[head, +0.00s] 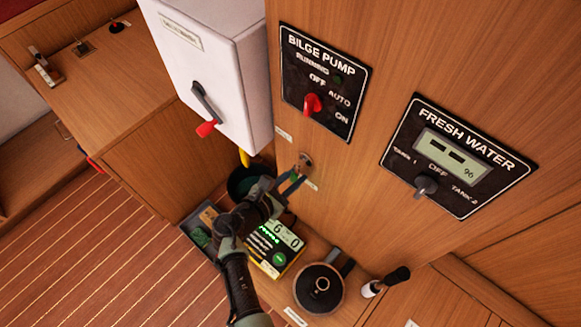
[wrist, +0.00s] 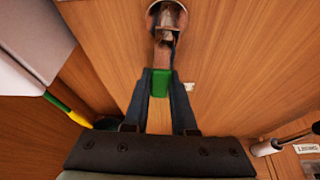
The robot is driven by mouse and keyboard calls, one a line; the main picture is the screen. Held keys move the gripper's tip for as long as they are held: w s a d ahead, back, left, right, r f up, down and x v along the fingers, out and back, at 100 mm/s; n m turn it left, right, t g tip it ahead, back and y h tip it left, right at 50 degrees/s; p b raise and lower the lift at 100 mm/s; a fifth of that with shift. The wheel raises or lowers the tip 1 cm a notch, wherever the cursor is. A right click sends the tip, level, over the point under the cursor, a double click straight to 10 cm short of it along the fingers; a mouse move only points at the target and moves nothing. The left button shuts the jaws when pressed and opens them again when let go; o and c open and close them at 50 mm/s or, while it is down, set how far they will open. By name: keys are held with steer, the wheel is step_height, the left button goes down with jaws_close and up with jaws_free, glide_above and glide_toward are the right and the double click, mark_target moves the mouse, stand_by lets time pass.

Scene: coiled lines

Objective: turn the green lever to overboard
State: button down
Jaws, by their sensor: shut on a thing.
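The green lever (wrist: 160,86) hangs from a round metal pivot (wrist: 167,18) on the wooden panel. In the wrist view its green grip lies between the two fingers of my gripper (wrist: 160,76), which is shut on it. The lever points toward the bottom of that view. In the head view the metal pivot (head: 306,159) sits below the bilge pump panel, and my gripper (head: 292,182) reaches it from below left. Small white labels (head: 312,184) are near the pivot; their words are too small to read.
A white box (head: 215,60) with a red-tipped handle stands left of the lever. The bilge pump panel (head: 325,80) and fresh water panel (head: 455,155) are above and right. Below are a yellow meter (head: 275,245), a round black-topped object (head: 318,288) and a dark bucket (head: 240,182).

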steer(key=shift+s+d+f+n+g+p, duration=0.1)
steer(key=shift+s+d+n+g+p, duration=0.2)
steer(key=shift+n+g+p, duration=0.25)
steer(key=c, duration=0.7)
jaws_free()
steer(key=shift+t, duration=0.25)
steer(key=p+v, duration=0.1)
steer(key=v, duration=1.2)
steer(key=shift+w+a+f+p, duration=0.1)
steer(key=shift+a+p, duration=0.1)
steer(key=shift+p, duration=0.2)
